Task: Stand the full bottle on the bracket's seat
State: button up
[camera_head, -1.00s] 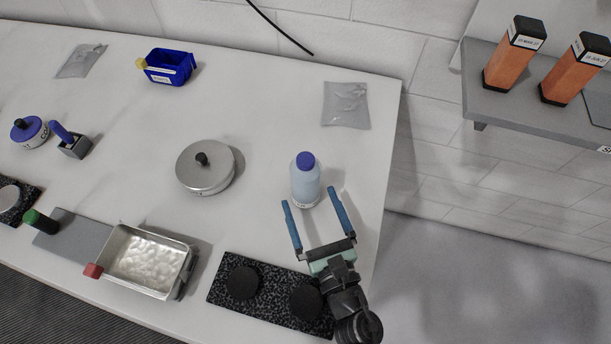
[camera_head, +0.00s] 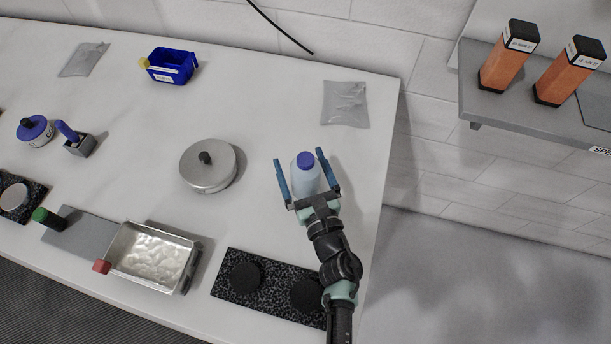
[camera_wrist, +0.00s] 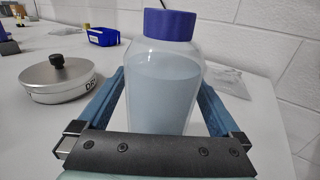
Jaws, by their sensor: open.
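The bottle (camera_head: 305,178) stands upright on the white table near its right edge. It has a blue cap and is filled with pale blue liquid; in the wrist view the bottle (camera_wrist: 160,88) fills the middle. My gripper (camera_head: 299,158) is open, with one blue finger on each side of the bottle. I cannot tell whether either finger touches it. A grey shelf (camera_head: 500,105) is fixed to the wall at the right; I cannot tell whether it is the bracket with the seat.
Two orange bottles (camera_head: 508,58) stand on the shelf, with a darker flat area at its right. A round lidded tin (camera_head: 207,178) is left of the bottle. A grey pouch (camera_head: 345,105) lies behind it. A speckled slab (camera_head: 262,306) with black discs lies in front.

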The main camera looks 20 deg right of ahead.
jog(key=shift+c, duration=0.3)
grip_shut()
jog(key=shift+r, duration=0.1)
